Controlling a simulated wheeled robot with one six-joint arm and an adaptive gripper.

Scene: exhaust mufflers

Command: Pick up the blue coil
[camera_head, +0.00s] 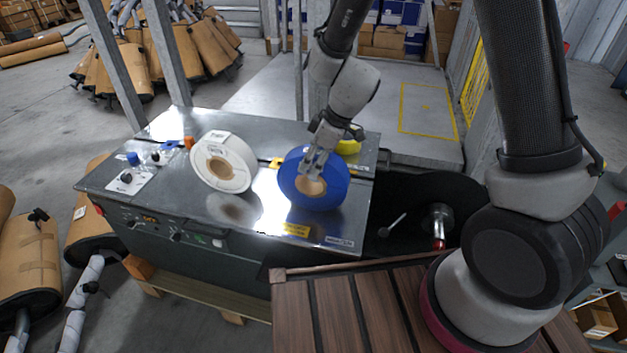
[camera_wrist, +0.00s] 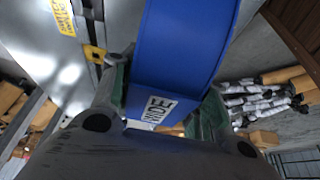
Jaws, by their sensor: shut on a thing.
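The blue coil (camera_head: 324,193) stands on its edge at the right front part of the metal machine top (camera_head: 262,213), with its brown core facing the head camera. In the wrist view the blue coil (camera_wrist: 187,45) fills the upper middle, with a white label on its rim. My gripper (camera_head: 318,162) reaches down over the coil's top and is shut on it. In the wrist view one finger of my gripper (camera_wrist: 160,107) lies on each side of the coil. I cannot tell whether the coil touches the machine top.
A white coil (camera_head: 222,150) stands to the left of the blue one. A black reel (camera_head: 411,205) with a red-tipped spindle is at the right. A slatted wooden surface (camera_head: 345,318) lies in front.

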